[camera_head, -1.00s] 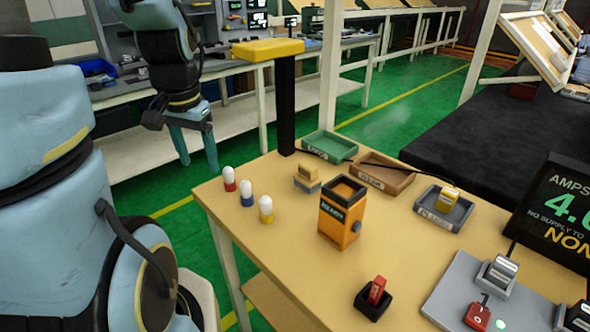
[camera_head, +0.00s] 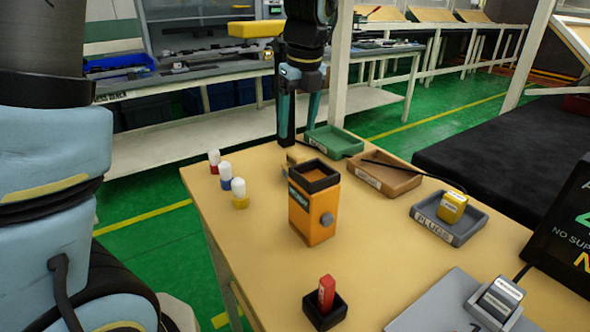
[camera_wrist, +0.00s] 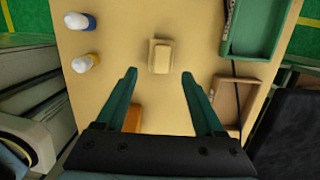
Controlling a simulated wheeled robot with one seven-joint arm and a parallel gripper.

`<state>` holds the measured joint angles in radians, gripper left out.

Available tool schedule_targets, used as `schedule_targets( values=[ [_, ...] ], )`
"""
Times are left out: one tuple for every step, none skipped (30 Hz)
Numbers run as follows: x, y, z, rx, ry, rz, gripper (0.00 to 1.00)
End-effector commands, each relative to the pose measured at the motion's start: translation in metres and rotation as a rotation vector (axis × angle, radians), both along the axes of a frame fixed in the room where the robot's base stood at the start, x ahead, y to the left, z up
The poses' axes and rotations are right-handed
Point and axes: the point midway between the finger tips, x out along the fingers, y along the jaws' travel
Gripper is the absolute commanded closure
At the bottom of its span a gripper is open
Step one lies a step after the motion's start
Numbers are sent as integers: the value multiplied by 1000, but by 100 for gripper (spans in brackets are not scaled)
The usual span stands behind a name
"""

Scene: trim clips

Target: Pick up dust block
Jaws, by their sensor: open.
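The dust block, which I take to be the small tan block (camera_wrist: 160,57), stands on the table straight ahead of my gripper in the wrist view. In the head view the block (camera_head: 293,156) sits behind the orange box and is partly hidden. My gripper (camera_wrist: 159,75) is open, with one teal finger to each side of the block's line and nothing between the fingertips. In the head view my gripper (camera_head: 299,128) hangs pointing down above the block.
An orange box (camera_head: 311,222) stands just in front of the block. Several white-topped pegs (camera_head: 226,180) stand to the left. Green (camera_head: 330,144), brown (camera_head: 385,187) and grey (camera_head: 430,228) trays lie to the right. A red piece in a black holder (camera_head: 327,310) is nearer me.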

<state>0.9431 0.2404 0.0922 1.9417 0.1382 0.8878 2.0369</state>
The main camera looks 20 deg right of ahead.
Motion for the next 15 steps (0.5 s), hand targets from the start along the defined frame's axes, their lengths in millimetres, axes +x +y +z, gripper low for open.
schedule_targets(
  values=[
    [1,1,-9,3,2,0,30],
    [1,1,-13,4,3,1,30],
    [2,0,-18,2,2,0,30],
    [3,1,-22,2,2,1,30],
    [3,1,-25,1,2,1,30],
    [4,1,-28,1,1,2,30],
    [4,1,-29,1,1,2,30],
    [5,1,-31,0,1,3,30],
    [5,1,-33,0,1,3,30],
    [5,1,-35,0,1,3,30],
    [6,0,-38,0,1,3,30],
    [6,0,-43,2,3,2,30],
    [6,0,-47,2,2,2,30],
    [7,0,-51,4,4,3,30],
    [8,-1,-58,3,3,3,30]
  ],
)
